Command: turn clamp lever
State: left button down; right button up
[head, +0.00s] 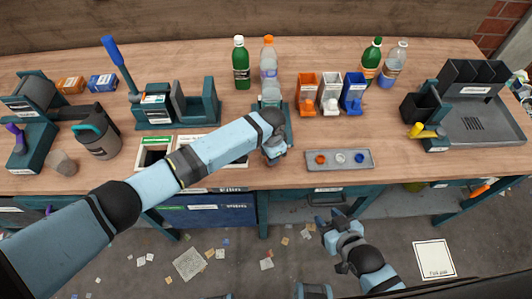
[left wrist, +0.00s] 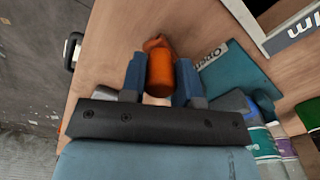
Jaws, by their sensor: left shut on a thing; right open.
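An orange handle (left wrist: 160,72), which looks like the clamp lever, shows in the left wrist view between my left gripper's (left wrist: 161,80) blue fingers. They are shut on it. Its far end and pivot are unclear. A teal plate (left wrist: 240,72) with a partly readable label lies beside it. In the head view my left gripper (head: 274,152) is at the front of a teal fixture (head: 287,118), and my arm hides the handle there. My right gripper (head: 334,222) is open and empty, low in front of the bench.
A grey tray (head: 340,166) with three coloured caps lies right of the fixture. Orange, white and blue bins (head: 306,90) and bottles (head: 241,62) stand behind. A blue-levered press (head: 170,112) is left. A yellow-handled station (head: 436,143) is right. Scraps litter the floor.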

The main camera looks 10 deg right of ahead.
pick_arm(q)
jog(key=shift+d, duration=0.1)
jog(key=c, duration=0.8)
grip_release()
jog(key=shift+c, duration=0.2)
jog(key=shift+r, duration=0.1)
jog(key=shift+r, duration=0.3)
notch_tip(320, 180, up, 13)
jog(key=shift+b, duration=0.45)
